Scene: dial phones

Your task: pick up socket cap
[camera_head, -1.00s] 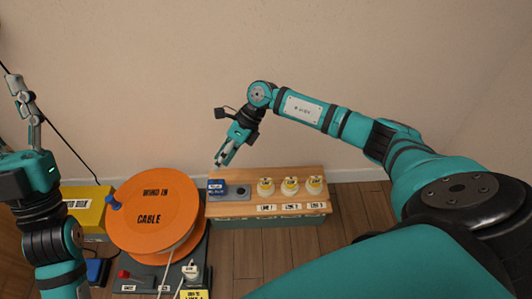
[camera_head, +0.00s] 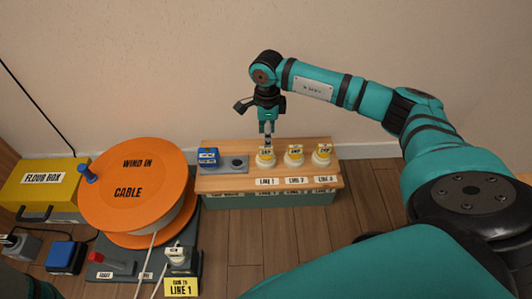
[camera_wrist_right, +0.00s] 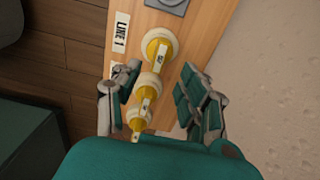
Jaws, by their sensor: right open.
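Three yellow-and-white socket caps stand in a row on the wooden bench: the LINE 1 cap (camera_head: 265,158), the LINE 2 cap (camera_head: 294,156) and the LINE 3 cap (camera_head: 321,155). My right gripper (camera_head: 267,138) points down just above and behind the LINE 1 cap. In the right wrist view my right gripper (camera_wrist_right: 160,97) is open, its fingers on either side of the row of caps. The LINE 1 cap (camera_wrist_right: 158,48) shows there beyond the fingertips. Nothing is held. My left gripper is out of view.
A blue block (camera_head: 208,157) and a grey socket plate (camera_head: 236,164) sit left of the caps on the bench (camera_head: 215,184). An orange cable reel (camera_head: 138,185), a yellow floor box (camera_head: 42,187) and a white plug (camera_head: 177,256) are further left. A wall stands close behind.

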